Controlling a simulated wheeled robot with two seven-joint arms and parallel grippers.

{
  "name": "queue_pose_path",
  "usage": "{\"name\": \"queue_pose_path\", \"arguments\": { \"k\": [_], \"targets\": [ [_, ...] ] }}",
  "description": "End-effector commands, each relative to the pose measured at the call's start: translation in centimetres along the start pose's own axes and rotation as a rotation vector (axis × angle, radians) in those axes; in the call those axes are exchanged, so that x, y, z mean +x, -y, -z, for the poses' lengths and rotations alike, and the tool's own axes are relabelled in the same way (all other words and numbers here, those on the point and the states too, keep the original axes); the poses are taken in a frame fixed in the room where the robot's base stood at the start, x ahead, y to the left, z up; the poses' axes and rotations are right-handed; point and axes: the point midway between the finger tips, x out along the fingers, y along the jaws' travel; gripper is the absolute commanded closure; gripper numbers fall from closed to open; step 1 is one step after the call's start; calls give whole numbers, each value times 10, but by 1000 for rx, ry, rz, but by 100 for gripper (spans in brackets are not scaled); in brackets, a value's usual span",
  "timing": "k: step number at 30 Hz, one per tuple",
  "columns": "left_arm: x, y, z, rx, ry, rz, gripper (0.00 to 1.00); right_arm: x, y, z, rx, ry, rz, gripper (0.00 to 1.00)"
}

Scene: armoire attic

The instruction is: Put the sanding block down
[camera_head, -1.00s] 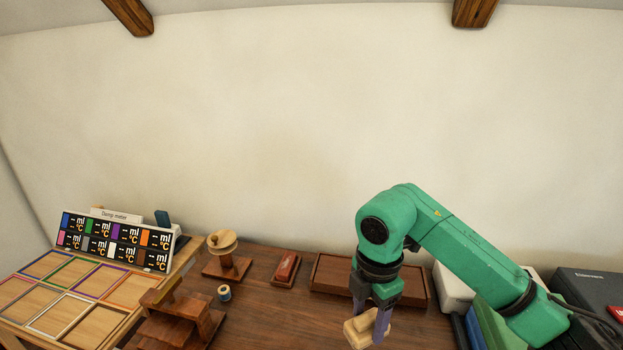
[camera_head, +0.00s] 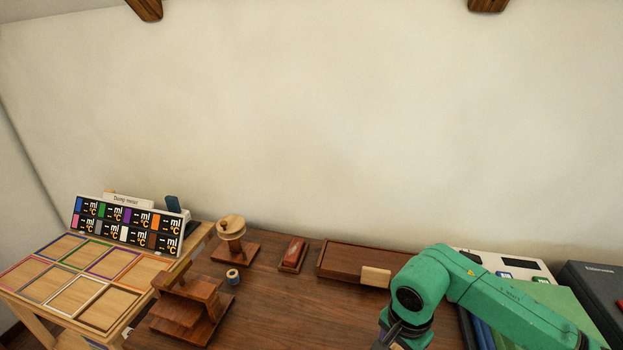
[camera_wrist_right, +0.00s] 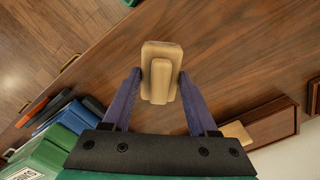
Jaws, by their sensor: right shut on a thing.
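The sanding block (camera_wrist_right: 161,50) is a tan block with a raised grip on top. In the head view my right gripper (camera_head: 393,334) is at the bottom edge, and the block is mostly hidden there. My left gripper is not in view.
A long brown wooden tray (camera_head: 345,258) stands at the back, with a light tan piece (camera_head: 376,276) at its front. A red-topped block (camera_head: 293,251), a spool stand (camera_head: 231,240) and a stepped wooden stand (camera_head: 190,308) are further left. Books (camera_head: 545,298) lie right. The middle tabletop is bare.

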Motion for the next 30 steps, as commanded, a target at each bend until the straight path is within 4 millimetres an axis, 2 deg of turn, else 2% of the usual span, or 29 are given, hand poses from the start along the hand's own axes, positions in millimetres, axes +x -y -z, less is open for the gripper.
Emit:
{"name": "queue_pose_path", "arguments": {
  "k": [3, 6, 9, 12, 17, 20, 23, 27, 30],
  "targets": [
    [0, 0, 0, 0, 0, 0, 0, 12, -10, -1, -377, 0, -4, 99],
    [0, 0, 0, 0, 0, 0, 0, 19, -16, -1, -653, 1, -4, 99],
    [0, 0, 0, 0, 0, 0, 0, 23, -20, -2, -836, 2, -5, 99],
    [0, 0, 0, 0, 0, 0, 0, 25, -22, -2, -918, 1, -4, 99],
    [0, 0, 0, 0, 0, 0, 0, 25, -21, -2, -930, 1, -4, 99],
    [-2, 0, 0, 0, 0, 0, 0, 13, -11, -1, -879, -2, 1, 99],
    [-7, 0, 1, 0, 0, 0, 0, -18, 12, 0, -743, -8, 11, 99],
    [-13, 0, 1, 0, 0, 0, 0, -78, 45, -5, -493, -4, 12, 99],
    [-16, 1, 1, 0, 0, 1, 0, -111, 57, -11, -360, -1, 5, 99]
  ]
}}
